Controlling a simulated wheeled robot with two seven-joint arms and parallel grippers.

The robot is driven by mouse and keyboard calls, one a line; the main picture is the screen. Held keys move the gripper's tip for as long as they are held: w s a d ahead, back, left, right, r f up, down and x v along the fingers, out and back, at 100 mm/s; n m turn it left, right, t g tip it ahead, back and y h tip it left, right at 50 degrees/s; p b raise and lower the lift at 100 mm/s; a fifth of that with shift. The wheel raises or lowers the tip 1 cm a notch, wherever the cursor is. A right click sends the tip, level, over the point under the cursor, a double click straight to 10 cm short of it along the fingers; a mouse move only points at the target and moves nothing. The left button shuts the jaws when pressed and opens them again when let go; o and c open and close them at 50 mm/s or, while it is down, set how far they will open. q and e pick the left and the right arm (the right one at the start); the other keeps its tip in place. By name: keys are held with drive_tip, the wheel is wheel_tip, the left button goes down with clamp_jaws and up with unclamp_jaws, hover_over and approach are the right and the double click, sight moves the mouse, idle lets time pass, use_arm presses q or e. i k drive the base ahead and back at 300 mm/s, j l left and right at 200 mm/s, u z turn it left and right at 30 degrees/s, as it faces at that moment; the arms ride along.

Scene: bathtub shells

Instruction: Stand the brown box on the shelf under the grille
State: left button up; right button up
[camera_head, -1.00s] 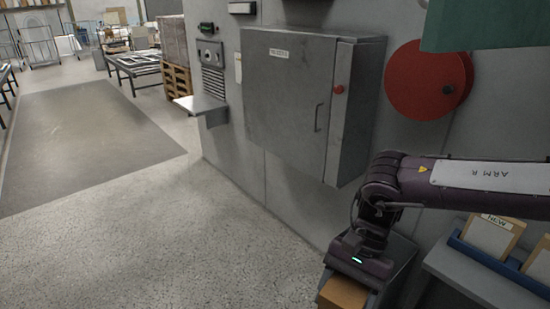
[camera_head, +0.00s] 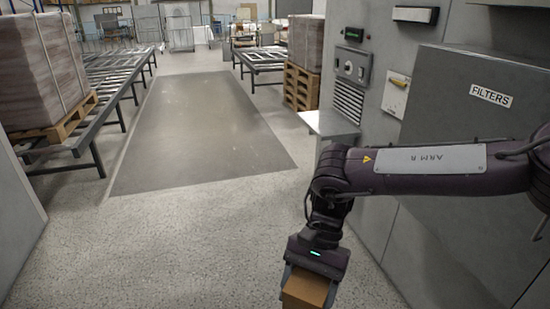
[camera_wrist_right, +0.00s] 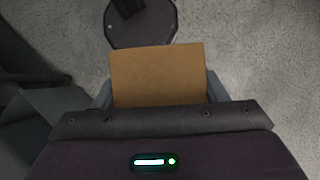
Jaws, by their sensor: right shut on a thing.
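The brown box (camera_head: 305,288) is held in my right gripper (camera_head: 303,284) at the bottom of the head view. In the right wrist view the box (camera_wrist_right: 157,74) sits between the two fingers of my right gripper (camera_wrist_right: 158,88), which is shut on it above the floor. The shelf (camera_head: 330,124) is a flat grey plate sticking out from the wall panel, above and beyond the gripper in the picture. The grille (camera_head: 348,101) is a set of dark horizontal slats just above the shelf. The shelf top looks bare. My left gripper is not in view.
A grey cabinet marked FILTERS (camera_head: 480,150) stands on the right, behind my right arm. A pallet with a wrapped stack (camera_head: 302,85) stands beyond the shelf. Roller tables (camera_head: 110,85) line the left. The floor with its dark mat (camera_head: 200,130) is clear.

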sight(324, 121)
drive_tip(key=i+z, duration=0.1)
drive_tip(key=i, duration=1.95)
drive_tip(key=i+l+z, duration=0.1)
drive_tip(key=i, duration=0.95)
drive_tip(key=i+l+z, duration=0.1)
drive_tip(key=i, duration=1)
drive_tip(key=i+l+u, duration=0.15)
drive_tip(key=i, duration=0.15)
